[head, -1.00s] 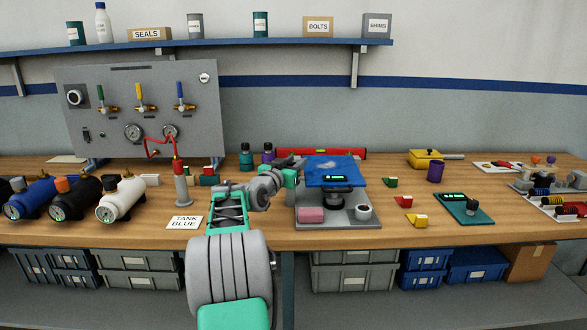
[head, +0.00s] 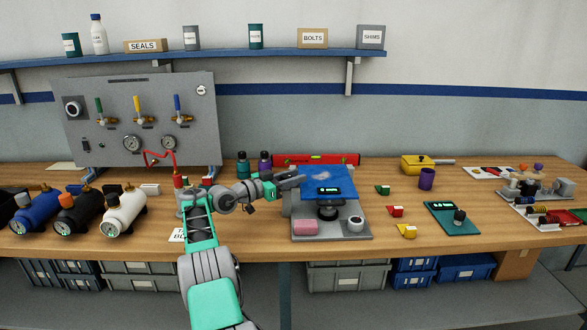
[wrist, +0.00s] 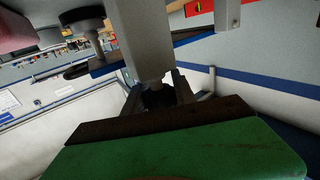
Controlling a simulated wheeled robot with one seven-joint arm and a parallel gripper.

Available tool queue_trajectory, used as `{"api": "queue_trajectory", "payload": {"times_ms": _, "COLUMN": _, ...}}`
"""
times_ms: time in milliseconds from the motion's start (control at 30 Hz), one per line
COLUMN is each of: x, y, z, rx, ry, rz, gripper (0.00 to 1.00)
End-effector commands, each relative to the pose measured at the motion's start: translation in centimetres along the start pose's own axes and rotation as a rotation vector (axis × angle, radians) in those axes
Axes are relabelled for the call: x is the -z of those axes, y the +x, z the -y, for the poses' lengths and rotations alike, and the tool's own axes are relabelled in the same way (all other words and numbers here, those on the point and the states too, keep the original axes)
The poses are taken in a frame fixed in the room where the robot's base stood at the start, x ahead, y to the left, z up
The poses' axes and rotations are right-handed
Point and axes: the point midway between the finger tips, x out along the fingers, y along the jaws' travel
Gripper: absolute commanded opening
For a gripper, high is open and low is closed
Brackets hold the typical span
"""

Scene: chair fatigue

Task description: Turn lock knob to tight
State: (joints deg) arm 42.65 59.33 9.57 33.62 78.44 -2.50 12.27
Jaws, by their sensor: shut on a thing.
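The chair test fixture (head: 357,230) stands on the bench, with a tilted blue panel (head: 340,178) over a grey base and a small lit display (head: 328,190). My gripper (head: 287,182) reaches in from the left and is at the fixture's left upper side. In the wrist view, my gripper (wrist: 160,92) is shut on a dark knob (wrist: 158,97) at the end of a pale stem, below a grey post (wrist: 146,35). The knob is mostly hidden between the fingers, and its setting cannot be read. In the head view my fingers hide it.
Two small bottles (head: 242,165) and a red level (head: 345,159) are behind. Three tanks (head: 125,211) stand at left. Small coloured blocks (head: 396,211) lie right of the fixture.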

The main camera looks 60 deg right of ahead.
Motion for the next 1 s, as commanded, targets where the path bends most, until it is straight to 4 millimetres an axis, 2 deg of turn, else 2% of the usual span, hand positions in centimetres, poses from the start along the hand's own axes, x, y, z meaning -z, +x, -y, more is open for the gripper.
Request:
{"api": "queue_trajectory", "payload": {"times_ms": 33, "x": 0.50, "y": 0.02, "z": 0.05, "rx": -0.009, "ry": -0.001, "rz": -0.001, "gripper": 0.00}}
{"api": "queue_trajectory", "payload": {"times_ms": 933, "x": 0.14, "y": 0.07, "z": -0.17, "rx": -0.066, "ry": 0.001, "rz": -0.002, "gripper": 0.00}}
{"api": "queue_trajectory", "payload": {"times_ms": 967, "x": 0.14, "y": 0.07, "z": -0.18, "rx": -0.066, "ry": 0.001, "rz": -0.002, "gripper": 0.34}}
{"api": "queue_trajectory", "payload": {"times_ms": 1000, "x": 0.13, "y": 0.06, "z": -0.18, "rx": -0.066, "ry": 0.001, "rz": -0.002, "gripper": 0.38}}
